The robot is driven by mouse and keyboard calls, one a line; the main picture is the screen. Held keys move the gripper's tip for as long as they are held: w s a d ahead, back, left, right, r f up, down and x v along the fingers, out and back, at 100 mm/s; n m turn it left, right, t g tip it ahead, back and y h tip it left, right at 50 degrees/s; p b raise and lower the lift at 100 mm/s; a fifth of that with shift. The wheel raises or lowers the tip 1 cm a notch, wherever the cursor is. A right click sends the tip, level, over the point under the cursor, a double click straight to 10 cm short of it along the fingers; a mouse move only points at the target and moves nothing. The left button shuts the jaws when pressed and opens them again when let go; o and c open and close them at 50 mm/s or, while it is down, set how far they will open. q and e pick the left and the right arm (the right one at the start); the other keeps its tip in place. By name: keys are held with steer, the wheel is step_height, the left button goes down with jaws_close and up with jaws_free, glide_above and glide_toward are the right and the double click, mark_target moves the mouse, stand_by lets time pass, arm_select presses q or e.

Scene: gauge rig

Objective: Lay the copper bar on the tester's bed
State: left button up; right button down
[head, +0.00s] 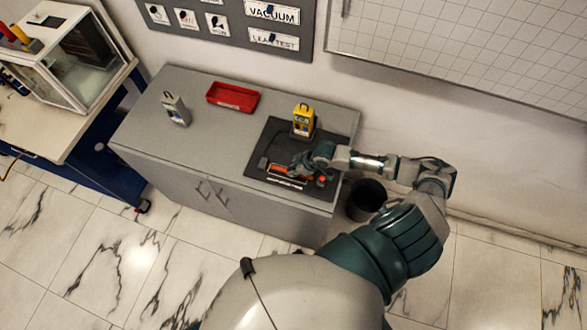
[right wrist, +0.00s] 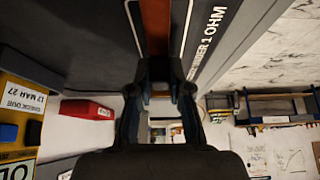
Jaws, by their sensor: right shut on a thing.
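The copper bar (head: 277,169) shows as a thin orange-brown strip at the dark tester board on the grey cabinet. In the right wrist view the bar (right wrist: 155,25) runs up from between my fingers, over a white-edged strip beside the lettering "UNDER 1 OHM". My right gripper (head: 300,166) is low over the board and shut on the bar; its fingers also show in the right wrist view (right wrist: 160,88). The gripper hides part of the bar. I cannot tell whether the bar touches the bed. My left gripper is not in view.
A yellow meter (head: 303,121) stands at the board's back edge. A red tray (head: 233,97) and a grey device (head: 175,110) stand further left on the cabinet top (head: 215,140). A small red knob (head: 322,180) is right of the gripper. A dark bin (head: 366,200) stands beside the cabinet.

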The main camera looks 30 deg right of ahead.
steer(key=shift+a+f, duration=0.25)
steer(key=shift+f, duration=0.1)
steer(key=c, duration=0.5)
jaws_free()
steer(key=shift+d, duration=0.15)
steer(key=shift+r, duration=0.1)
step_height(320, 180, up, 5)
steer(key=p, duration=0.5)
steer(key=shift+r+p, duration=0.2)
steer(key=shift+p, duration=0.15)
steer(key=shift+r+p, duration=0.9)
steer(key=shift+r, duration=0.35)
steer(key=shift+s+f, duration=0.1)
